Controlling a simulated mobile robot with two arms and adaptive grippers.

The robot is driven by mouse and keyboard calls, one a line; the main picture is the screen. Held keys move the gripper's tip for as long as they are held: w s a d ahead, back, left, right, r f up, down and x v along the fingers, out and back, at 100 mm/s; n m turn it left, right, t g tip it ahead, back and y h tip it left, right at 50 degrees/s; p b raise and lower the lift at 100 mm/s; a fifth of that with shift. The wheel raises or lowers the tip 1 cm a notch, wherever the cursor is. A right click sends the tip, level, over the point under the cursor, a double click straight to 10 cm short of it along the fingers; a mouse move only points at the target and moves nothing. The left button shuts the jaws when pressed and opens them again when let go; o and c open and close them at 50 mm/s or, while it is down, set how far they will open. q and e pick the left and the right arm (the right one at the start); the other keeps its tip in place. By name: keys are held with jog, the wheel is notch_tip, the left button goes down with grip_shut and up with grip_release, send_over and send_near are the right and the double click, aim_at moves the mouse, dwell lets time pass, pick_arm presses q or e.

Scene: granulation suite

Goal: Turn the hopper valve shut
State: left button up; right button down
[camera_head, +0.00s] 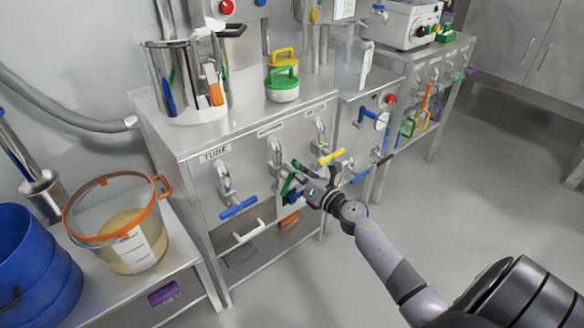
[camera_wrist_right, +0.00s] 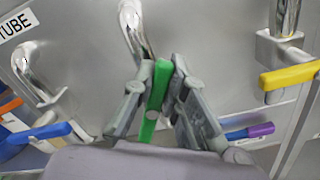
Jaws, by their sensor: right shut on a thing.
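My right gripper (camera_head: 291,180) is at the front panel of the steel cabinet, its fingers on both sides of a green valve handle (camera_head: 286,187). In the right wrist view the gripper (camera_wrist_right: 162,75) is shut on this green handle (camera_wrist_right: 154,100), which runs nearly upright in that picture below a bent chrome pipe (camera_wrist_right: 135,30). To its left is a valve with a blue handle (camera_head: 238,207) under a label reading TUBE (camera_head: 214,153). To its right is a valve with a yellow handle (camera_head: 330,157). The label above the green-handled valve is too small to read. My left gripper is not in view.
A white pull handle (camera_head: 249,232) sticks out below the valves. A clear bucket with an orange rim (camera_head: 118,208) and blue stacked rings (camera_head: 30,262) stand on the lower bench at left. More valves, with blue handles (camera_head: 360,177), are farther right. The floor at right is clear.

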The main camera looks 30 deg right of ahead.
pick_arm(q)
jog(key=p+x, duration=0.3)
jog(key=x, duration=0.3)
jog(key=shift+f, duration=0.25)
pick_arm(e)
jog(key=shift+d+f+m, duration=0.3)
jog(key=shift+f+m, duration=0.15)
jog(key=shift+m, duration=1.55)
jog(key=shift+d+f+m, duration=0.25)
jog(key=shift+f+m, duration=0.25)
jog(key=shift+m, duration=1.5)
jog(key=shift+d+f+m, duration=0.3)
jog(key=shift+f+m, duration=0.15)
jog(key=shift+m, duration=1.55)
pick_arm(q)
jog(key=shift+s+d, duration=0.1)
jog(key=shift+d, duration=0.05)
pick_arm(e)
jog(key=c, duration=1.7)
grip_release()
jog(key=shift+o, duration=0.5)
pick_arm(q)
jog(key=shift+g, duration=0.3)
